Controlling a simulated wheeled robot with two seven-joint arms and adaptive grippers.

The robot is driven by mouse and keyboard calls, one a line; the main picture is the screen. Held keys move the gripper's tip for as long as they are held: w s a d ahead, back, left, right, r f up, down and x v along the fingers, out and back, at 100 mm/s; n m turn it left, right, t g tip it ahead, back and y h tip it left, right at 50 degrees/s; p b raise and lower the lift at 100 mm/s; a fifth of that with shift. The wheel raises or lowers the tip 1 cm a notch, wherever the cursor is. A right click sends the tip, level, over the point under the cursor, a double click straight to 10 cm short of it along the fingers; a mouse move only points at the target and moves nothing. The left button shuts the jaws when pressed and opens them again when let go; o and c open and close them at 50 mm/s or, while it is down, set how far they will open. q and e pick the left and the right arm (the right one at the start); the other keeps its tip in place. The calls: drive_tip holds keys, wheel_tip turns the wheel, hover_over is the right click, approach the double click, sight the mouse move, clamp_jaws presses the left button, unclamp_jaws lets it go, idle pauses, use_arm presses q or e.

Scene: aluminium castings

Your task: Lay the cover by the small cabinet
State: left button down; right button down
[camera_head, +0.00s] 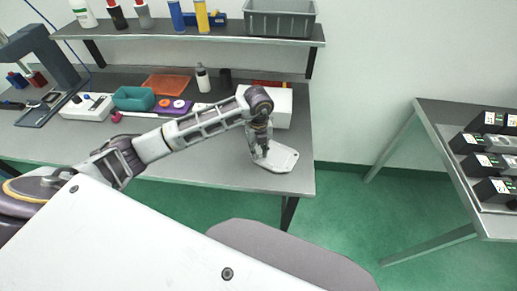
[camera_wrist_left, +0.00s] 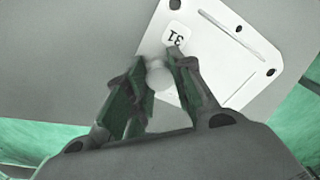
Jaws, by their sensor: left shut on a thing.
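The cover (camera_head: 284,161) is a flat white plate with rounded corners at the right end of the grey workbench in the head view. The wrist view shows the cover (camera_wrist_left: 232,58) with holes, a slot and a label reading 31. My left gripper (camera_head: 259,154) reaches over the cover's left part. In the wrist view its fingers (camera_wrist_left: 160,72) are closed around a pale rounded part at the cover's edge. I cannot tell whether the cover touches the bench. A white box (camera_head: 280,108), possibly the small cabinet, stands just behind, partly hidden by my arm. My right gripper is out of view.
The workbench (camera_head: 217,172) is bare in front of my left arm. A teal bin (camera_head: 133,99), an orange tray (camera_head: 166,84) and a bottle (camera_head: 202,79) stand behind the arm. A shelf (camera_head: 180,42) runs above. A side table (camera_head: 446,128) with black boxes stands at right.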

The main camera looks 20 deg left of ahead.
use_arm(q)
drive_tip(key=shift+f, duration=0.15)
drive_tip(key=c, duration=1.2)
unclamp_jaws()
wheel_tip(320, 180, up, 12)
drive_tip(key=b, duration=0.1)
drive_tip(key=shift+b, duration=0.4)
drive_tip(key=shift+s, duration=0.1)
